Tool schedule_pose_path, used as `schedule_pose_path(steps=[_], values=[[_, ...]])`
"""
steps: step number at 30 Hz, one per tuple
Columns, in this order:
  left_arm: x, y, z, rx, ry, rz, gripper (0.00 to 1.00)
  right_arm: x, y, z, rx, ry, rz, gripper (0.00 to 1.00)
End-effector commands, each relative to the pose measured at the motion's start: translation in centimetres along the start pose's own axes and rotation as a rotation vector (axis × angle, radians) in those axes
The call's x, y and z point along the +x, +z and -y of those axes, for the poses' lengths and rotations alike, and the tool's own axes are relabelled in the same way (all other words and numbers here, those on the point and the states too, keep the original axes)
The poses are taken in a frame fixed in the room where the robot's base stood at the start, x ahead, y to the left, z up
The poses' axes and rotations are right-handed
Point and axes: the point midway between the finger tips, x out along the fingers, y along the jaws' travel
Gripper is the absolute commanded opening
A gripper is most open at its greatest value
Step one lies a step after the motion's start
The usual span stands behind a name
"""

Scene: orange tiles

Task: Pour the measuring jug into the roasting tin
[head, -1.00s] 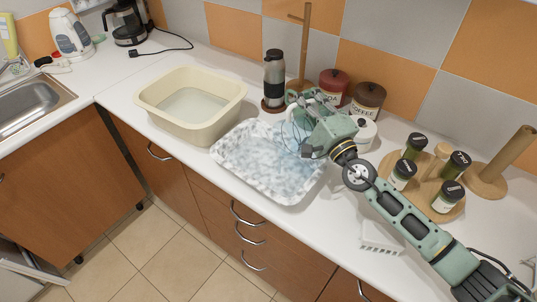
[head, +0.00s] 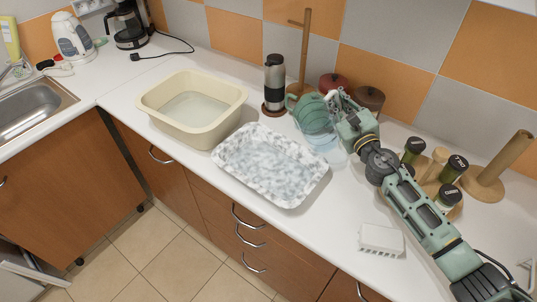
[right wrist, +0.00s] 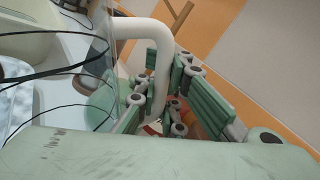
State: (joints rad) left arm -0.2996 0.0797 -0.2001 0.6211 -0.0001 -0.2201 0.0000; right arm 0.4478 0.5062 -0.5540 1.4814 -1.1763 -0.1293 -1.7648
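The roasting tin (head: 232,166) is a white-and-grey marbled tray on the counter, in the middle of the head view. The measuring jug (head: 331,154) is clear and hard to make out, just right of the tin's back right corner. It looks roughly upright; I cannot tell whether it touches the counter. My right gripper (head: 343,104) is at the jug. In the right wrist view its fingers (right wrist: 170,95) close around the jug's thick white handle (right wrist: 160,38), and dark lines cross the clear wall. My left gripper is not in view.
A cream basin (head: 160,119) stands left of the tin. Spice jars (head: 452,167) stand right of my arm. A white rack (head: 381,239) lies at the front right.

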Motion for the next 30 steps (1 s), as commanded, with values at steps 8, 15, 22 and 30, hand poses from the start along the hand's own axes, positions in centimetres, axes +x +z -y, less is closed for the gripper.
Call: schedule_pose_path(steps=[8, 15, 22, 30], values=[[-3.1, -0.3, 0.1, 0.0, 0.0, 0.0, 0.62, 0.5, -2.8, 1.7, 0.449, 0.0, -0.105, 0.0], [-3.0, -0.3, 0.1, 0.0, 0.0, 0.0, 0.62, 0.5, -2.7, 1.7, 0.441, 0.001, -0.102, 0.0], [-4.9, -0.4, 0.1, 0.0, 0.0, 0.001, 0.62, 0.7, -0.9, 2.6, 0.437, 0.0, -0.101, 0.0], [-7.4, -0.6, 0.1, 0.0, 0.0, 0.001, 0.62, 0.9, 1.5, 3.7, 0.436, 0.001, -0.101, 0.0]])
